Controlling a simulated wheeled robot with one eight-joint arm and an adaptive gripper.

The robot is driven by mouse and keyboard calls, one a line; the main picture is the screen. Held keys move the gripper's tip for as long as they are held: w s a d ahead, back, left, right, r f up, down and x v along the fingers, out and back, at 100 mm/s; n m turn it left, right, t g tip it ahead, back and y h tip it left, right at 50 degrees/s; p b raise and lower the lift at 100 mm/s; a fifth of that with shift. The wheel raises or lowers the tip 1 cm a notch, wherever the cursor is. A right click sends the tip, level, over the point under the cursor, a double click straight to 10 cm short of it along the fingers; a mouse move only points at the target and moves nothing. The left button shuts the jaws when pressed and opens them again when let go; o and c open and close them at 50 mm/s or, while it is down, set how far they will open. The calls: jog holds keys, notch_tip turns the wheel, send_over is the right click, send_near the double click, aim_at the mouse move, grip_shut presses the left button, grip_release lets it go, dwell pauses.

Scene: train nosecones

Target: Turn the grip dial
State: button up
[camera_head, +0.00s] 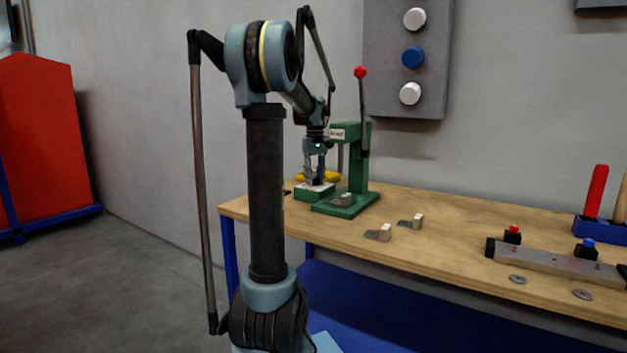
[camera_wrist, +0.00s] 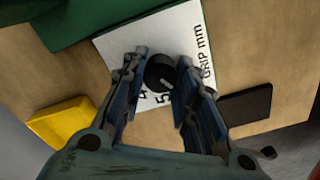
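The grip dial (camera_wrist: 160,72) is a small black round knob with a light pointer mark. It sits on a white plate (camera_wrist: 190,25) printed with numbers and "GRIP mm". In the wrist view my gripper (camera_wrist: 162,80) is over the plate, with one finger on each side of the dial. The fingers stand apart, and I cannot tell if they touch the dial. In the head view my gripper (camera_head: 316,180) points down at the white-topped green box (camera_head: 315,194) at the table's left end. The dial is hidden there.
A green press (camera_head: 352,170) with a red-knobbed lever stands just right of my gripper. A yellow object (camera_wrist: 62,120) and a black block (camera_wrist: 246,105) lie beside the plate. Small metal pieces with light blocks (camera_head: 379,233) sit on the wooden table (camera_head: 450,220).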

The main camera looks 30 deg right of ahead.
dwell(0.3)
jog(key=m, duration=0.3)
jog(key=shift+m, duration=2.4)
jog(key=o, duration=1.1)
jog(key=shift+a, duration=0.1)
jog(key=shift+c, duration=0.2)
